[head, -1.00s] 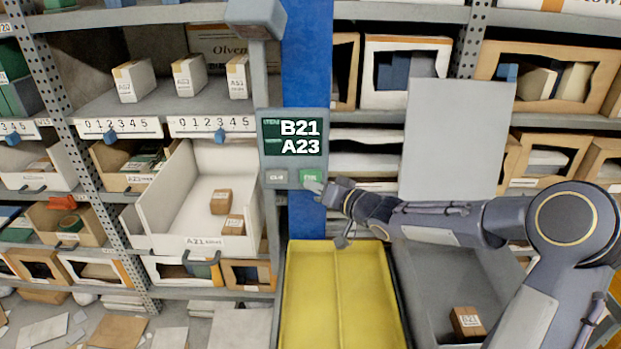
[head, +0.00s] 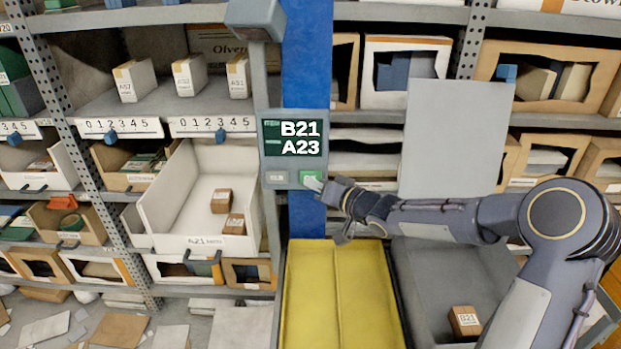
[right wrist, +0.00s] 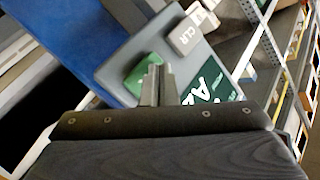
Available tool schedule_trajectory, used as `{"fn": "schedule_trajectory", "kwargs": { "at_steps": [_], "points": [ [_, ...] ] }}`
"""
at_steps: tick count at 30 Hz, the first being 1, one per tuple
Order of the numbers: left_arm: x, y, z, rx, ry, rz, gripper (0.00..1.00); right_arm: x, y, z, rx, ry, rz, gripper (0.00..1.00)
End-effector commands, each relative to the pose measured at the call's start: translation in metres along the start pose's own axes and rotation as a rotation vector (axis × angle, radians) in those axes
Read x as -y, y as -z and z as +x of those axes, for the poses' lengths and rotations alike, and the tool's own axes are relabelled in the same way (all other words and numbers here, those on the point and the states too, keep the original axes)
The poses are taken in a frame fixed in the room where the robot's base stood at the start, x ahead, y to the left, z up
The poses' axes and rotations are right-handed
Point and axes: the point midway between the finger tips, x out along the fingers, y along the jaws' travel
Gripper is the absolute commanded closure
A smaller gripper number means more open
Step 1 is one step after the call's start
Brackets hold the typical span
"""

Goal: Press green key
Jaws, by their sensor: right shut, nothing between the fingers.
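The green key (head: 312,177) is on the lower right of a grey terminal (head: 268,160), beside a grey key (head: 276,177). The terminal's screen (head: 300,137) reads B21 and A23. My right gripper (head: 316,186) is shut and empty, its fingertips at the lower part of the green key. In the right wrist view the shut fingers (right wrist: 155,72) overlap the green key (right wrist: 138,78), which shows on both sides of them; the grey key there (right wrist: 186,36) reads CLR. I cannot tell whether the fingertips touch the key. My left gripper is not in view.
A yellow two-part tray (head: 337,290) lies below the terminal, with a grey bin (head: 425,275) holding a small brown box (head: 465,321) to its right. A white open bin (head: 165,205) holds two brown boxes. A blank grey panel (head: 455,140) stands right of the blue post (head: 307,60).

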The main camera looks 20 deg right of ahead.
Motion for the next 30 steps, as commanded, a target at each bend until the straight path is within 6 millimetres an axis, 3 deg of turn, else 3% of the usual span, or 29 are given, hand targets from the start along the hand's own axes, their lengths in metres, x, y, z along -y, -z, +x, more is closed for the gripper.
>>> {"fn": "schedule_trajectory", "kwargs": {
  "at_steps": [30],
  "points": [
    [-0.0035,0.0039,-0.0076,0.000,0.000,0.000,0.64,-0.0047,0.0053,0.0064,-0.001,0.000,-0.001,1.00]
  ]
}}
